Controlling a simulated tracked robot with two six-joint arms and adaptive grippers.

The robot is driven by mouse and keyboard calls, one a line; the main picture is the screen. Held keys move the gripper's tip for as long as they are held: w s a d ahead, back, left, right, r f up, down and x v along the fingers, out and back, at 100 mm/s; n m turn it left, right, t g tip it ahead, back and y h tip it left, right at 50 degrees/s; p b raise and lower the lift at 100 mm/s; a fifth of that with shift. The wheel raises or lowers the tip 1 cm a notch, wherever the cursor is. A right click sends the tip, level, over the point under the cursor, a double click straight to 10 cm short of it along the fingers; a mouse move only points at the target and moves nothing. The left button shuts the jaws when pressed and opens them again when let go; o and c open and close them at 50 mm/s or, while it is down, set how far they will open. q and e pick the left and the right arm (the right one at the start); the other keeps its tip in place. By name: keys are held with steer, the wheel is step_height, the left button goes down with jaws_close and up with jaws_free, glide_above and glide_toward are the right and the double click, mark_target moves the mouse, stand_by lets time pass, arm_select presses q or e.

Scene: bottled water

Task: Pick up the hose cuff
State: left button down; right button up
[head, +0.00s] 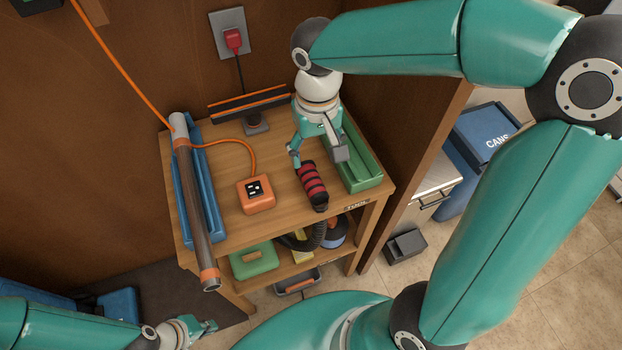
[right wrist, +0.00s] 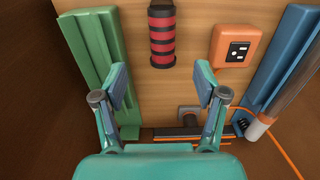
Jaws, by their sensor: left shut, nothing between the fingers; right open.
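The hose cuff (head: 313,186), a red and black ribbed cylinder, lies near the front edge of the wooden table. It also shows in the right wrist view (right wrist: 162,38), its far end cut off by the frame. A black corrugated hose (head: 318,236) shows below the table edge by the cuff. My right gripper (head: 318,152) is open just behind the cuff. In the right wrist view its spread fingers (right wrist: 162,80) have bare tabletop between them, with the cuff beyond. My left gripper (head: 205,327) is shut and empty, low at the front left, away from the table.
A green tray (head: 362,166) stands close right of my right gripper. An orange outlet box (head: 256,194) with a cord lies left of the cuff. A long tube (head: 195,205) rests in a blue holder (head: 212,196) at the left edge. A black and orange bar (head: 248,103) stands behind.

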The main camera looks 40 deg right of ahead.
mark_target(314, 183)
step_height(314, 183, down, 6)
steer(key=shift+d, duration=0.1)
steer(key=shift+s+a+f, duration=0.1)
steer(key=shift+a+f, duration=0.1)
steer(key=shift+f, duration=1.25)
steer(key=shift+s+a+f, duration=0.1)
steer(key=shift+a+f, duration=0.05)
steer(key=shift+f, duration=1.25)
steer(key=shift+c, duration=0.2)
steer(key=c, duration=1.2)
steer(key=shift+r, duration=0.1)
